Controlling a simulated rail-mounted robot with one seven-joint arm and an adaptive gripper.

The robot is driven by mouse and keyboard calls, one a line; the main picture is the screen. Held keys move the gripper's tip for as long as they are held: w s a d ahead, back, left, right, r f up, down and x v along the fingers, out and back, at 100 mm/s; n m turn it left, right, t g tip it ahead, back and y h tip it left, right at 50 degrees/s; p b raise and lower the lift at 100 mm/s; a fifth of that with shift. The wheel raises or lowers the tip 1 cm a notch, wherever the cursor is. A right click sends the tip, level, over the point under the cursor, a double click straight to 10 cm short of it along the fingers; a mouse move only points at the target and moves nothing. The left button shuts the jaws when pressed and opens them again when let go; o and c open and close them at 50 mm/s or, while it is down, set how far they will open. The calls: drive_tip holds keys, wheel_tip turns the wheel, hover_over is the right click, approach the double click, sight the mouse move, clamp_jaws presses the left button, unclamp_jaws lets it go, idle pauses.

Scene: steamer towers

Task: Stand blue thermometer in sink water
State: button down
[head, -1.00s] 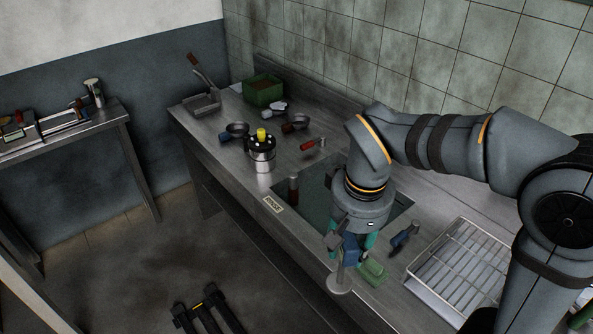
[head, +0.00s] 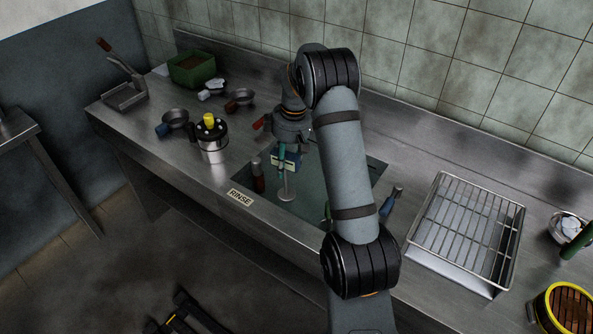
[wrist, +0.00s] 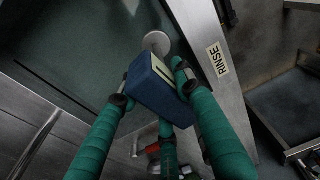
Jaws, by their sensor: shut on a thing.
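My gripper (head: 284,152) points down over the left part of the sink. In the wrist view its teal fingers (wrist: 160,95) are closed around the blue thermometer (wrist: 153,84). The thermometer's blue body (head: 285,160) also shows in the head view, with a pale stem and round disc (head: 287,196) hanging below it. The disc also shows in the wrist view (wrist: 157,42), over the dark sink. The sink (head: 318,205) is a dark greenish basin. I cannot tell whether the disc touches the water or the bottom. My arm hides the sink's right part.
A wire rack (head: 466,232) is right of that. A steel pot with yellow knob (head: 211,138) and pans stand left.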

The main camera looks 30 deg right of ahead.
drive_tip(key=shift+n, duration=0.6)
drive_tip(key=d+f, duration=0.3)
drive_tip(key=shift+w+d+f, duration=0.25)
drive_tip(key=shift+w, duration=0.1)
drive_tip(key=shift+f+b, duration=0.1)
drive_tip(key=shift+b, duration=0.25)
wheel_tip(320, 180, down, 6)
drive_tip(key=b, duration=0.5)
drive_tip(key=shift+f+b, duration=0.4)
drive_tip(key=shift+f, duration=0.05)
drive_tip(key=c, duration=1.3)
unclamp_jaws()
drive_tip(key=shift+o, duration=0.7)
drive_tip(key=shift+s, duration=0.1)
drive_tip(key=shift+r, duration=0.1)
